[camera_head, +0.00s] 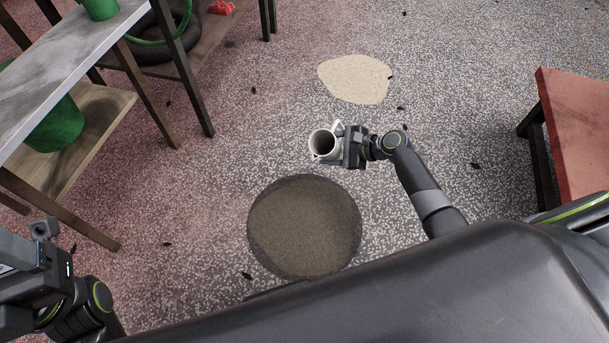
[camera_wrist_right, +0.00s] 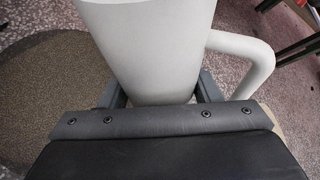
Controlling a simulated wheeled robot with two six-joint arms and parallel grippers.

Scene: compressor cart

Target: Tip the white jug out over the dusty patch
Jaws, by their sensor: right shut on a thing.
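The white jug (camera_head: 322,145) hangs in my right gripper (camera_head: 345,147), with its open mouth facing up and its inside dark. In the right wrist view the jug (camera_wrist_right: 150,45) stands between the shut jaws, its handle to the right. A round, grainy brown patch (camera_head: 304,226) lies on the floor just below the jug in the head view, and also shows at the left of the right wrist view (camera_wrist_right: 40,90). A paler beige patch (camera_head: 355,80) lies farther off. I cannot tell for certain which one is the dusty patch. My left gripper (camera_head: 42,232) is at the lower left, its jaws unclear.
A grey-topped bench (camera_head: 60,75) with a wooden lower shelf stands at the left, holding green containers (camera_head: 55,125). A red-topped table (camera_head: 575,125) is at the right. The speckled floor between them is open, with small dark scraps.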

